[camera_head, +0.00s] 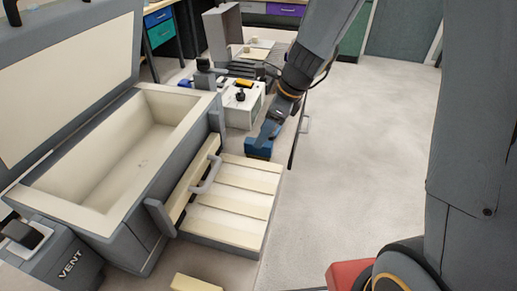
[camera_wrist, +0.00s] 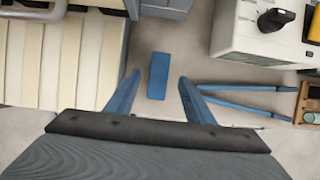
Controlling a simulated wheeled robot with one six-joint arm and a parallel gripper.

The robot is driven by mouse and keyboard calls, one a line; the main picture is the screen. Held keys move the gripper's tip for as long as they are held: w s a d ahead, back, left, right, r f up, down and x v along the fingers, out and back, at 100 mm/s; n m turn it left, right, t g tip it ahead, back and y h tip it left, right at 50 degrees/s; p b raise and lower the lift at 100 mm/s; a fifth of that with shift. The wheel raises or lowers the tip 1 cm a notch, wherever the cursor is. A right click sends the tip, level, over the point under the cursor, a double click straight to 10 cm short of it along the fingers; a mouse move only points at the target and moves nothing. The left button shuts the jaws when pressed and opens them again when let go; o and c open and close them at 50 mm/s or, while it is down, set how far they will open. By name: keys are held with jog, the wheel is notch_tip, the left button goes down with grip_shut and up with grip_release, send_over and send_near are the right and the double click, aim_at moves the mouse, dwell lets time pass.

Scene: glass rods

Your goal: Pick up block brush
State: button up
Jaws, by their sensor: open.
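A small blue rectangular block (camera_wrist: 158,76), which looks like the block brush, lies on the light surface in the wrist view. In the head view a blue block (camera_head: 258,149) shows at the tip of my arm, beside the slatted rack. My gripper (camera_wrist: 160,78) is open, with one blue finger to the left of the block and one to the right. Gaps show between the block and both fingers. In the head view my gripper (camera_head: 267,133) is just above the block and partly covers it. The height between them is hard to tell.
A slatted cream rack (camera_head: 230,203) is left of the block. An open-lidded cream basin (camera_head: 125,150) stands farther left. A white device (camera_head: 240,106) stands behind. Long blue tongs-like strips (camera_wrist: 245,88) lie right of my gripper. Open floor (camera_head: 350,150) is at right.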

jog(key=shift+s+x, duration=0.2)
jog(key=shift+x, duration=2.4)
jog(key=shift+d, duration=0.15)
grip_shut()
